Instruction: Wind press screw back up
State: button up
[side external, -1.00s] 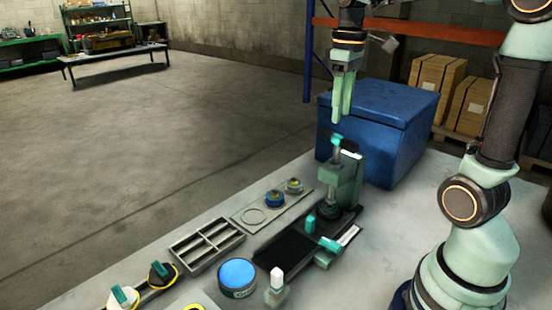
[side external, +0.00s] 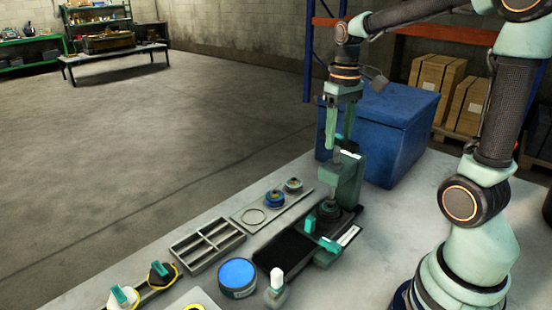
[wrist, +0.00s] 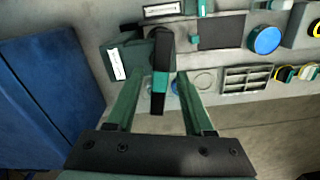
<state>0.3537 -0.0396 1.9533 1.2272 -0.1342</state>
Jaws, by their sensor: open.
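The bench press (side external: 350,178) is a green frame on a black base, with its screw at the top. The press screw's teal and black handle (wrist: 160,82) lies between my fingers in the wrist view; in the side view it is mostly hidden behind them. My gripper (wrist: 158,76) is open, one finger on each side of the handle, with gaps showing. In the side view my gripper (side external: 338,140) points down at the top of the press. I cannot tell the exact finger height against the handle.
A blue bin (side external: 400,125) stands close behind the press. In front lie a plate with small round parts (side external: 272,205), a grey divided tray (side external: 207,245), a blue-topped tin (side external: 238,277) and a white-tipped bottle (side external: 277,285). Open floor lies to the left.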

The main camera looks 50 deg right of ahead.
jog(key=shift+c, duration=0.3)
grip_shut()
jog(key=shift+r+n, duration=0.1)
jog(key=shift+n, duration=1.1)
jog(key=shift+o, duration=0.3)
grip_release()
jog(key=shift+r, duration=2.75)
